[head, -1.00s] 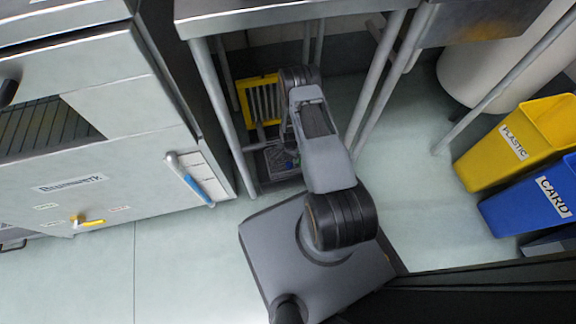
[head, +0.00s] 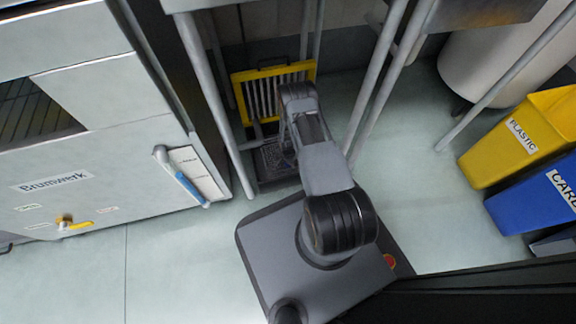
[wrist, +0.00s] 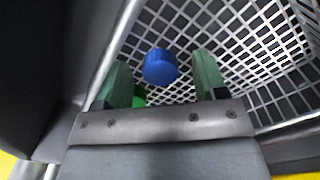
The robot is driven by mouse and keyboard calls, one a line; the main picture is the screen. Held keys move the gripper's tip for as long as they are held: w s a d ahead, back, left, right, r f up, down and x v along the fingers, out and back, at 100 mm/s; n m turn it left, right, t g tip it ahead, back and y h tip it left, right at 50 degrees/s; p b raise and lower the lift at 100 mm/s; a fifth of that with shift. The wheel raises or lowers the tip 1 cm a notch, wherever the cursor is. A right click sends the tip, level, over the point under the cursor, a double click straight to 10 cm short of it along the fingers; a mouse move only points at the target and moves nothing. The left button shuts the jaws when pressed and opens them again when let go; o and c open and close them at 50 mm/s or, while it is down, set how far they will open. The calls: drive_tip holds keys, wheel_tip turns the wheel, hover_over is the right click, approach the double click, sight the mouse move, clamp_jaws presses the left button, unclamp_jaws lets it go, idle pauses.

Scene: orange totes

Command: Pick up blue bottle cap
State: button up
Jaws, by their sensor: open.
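The blue bottle cap (wrist: 160,67) shows in the wrist view, in front of a light wire grid (wrist: 225,35) of a basket or rack. My gripper (wrist: 161,80) is open, with its two green fingers spread to the left and right of the cap. The cap lies between the fingertip lines, near their far ends, and is not gripped. I cannot tell whether a finger touches it. In the head view my arm hides the gripper, and I cannot make out the cap there.
A small green object (wrist: 139,97) shows by the left finger, partly hidden. In the head view, a yellow-framed rack (head: 243,88) stands under the table among metal legs (head: 376,90). A dark tray (head: 268,158) lies below it. Yellow (head: 500,150) and blue (head: 520,205) bins stand right.

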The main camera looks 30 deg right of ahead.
drive_tip(key=shift+c, duration=0.2)
drive_tip(key=shift+r, duration=0.1)
drive_tip(key=c, duration=1)
